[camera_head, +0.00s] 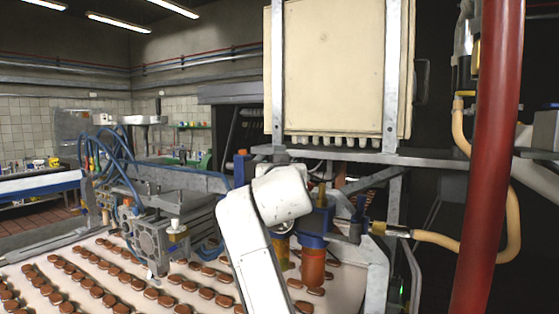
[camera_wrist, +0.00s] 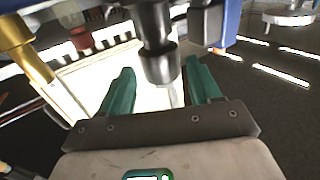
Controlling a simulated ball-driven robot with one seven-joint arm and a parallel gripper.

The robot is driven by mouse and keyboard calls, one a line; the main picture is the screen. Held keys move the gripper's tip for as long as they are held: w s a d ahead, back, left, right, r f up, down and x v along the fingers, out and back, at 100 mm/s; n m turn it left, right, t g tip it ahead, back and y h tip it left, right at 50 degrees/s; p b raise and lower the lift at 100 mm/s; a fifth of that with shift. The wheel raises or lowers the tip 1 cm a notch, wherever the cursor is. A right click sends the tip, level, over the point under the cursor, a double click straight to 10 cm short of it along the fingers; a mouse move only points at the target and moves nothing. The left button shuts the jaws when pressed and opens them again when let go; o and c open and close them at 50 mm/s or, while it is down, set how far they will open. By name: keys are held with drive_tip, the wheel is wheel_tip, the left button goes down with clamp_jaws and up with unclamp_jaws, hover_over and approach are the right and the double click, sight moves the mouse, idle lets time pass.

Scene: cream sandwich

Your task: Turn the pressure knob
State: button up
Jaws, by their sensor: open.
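In the wrist view, my gripper (camera_wrist: 160,74) has its two green fingers spread apart, with nothing clamped between them. A dark, stepped cylindrical part (camera_wrist: 156,42) hangs in the gap between the fingertips; it may be the pressure knob, but I cannot tell for sure. I cannot tell whether either finger touches it. In the head view, my white arm reaches up to the machine's nozzle area, and my gripper is hidden there. An orange-and-blue cylinder (camera_head: 313,262) stands just right of my arm.
A conveyor (camera_head: 60,256) carries rows of brown biscuits beneath the machine. A cream cabinet (camera_head: 335,70) on a metal frame is above. A red post (camera_head: 488,150) and a tan hose (camera_head: 512,225) are on the right. A brass-coloured part (camera_wrist: 28,60) is near the left finger.

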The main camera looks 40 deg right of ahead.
drive_tip(key=p+x, duration=0.1)
drive_tip(key=x, duration=0.6)
drive_tip(key=shift+p, duration=0.35)
drive_tip(key=c, duration=0.7)
drive_tip(key=shift+f+m+b, duration=0.1)
drive_tip(key=shift+m+b, duration=0.2)
drive_tip(key=shift+b, duration=0.1)
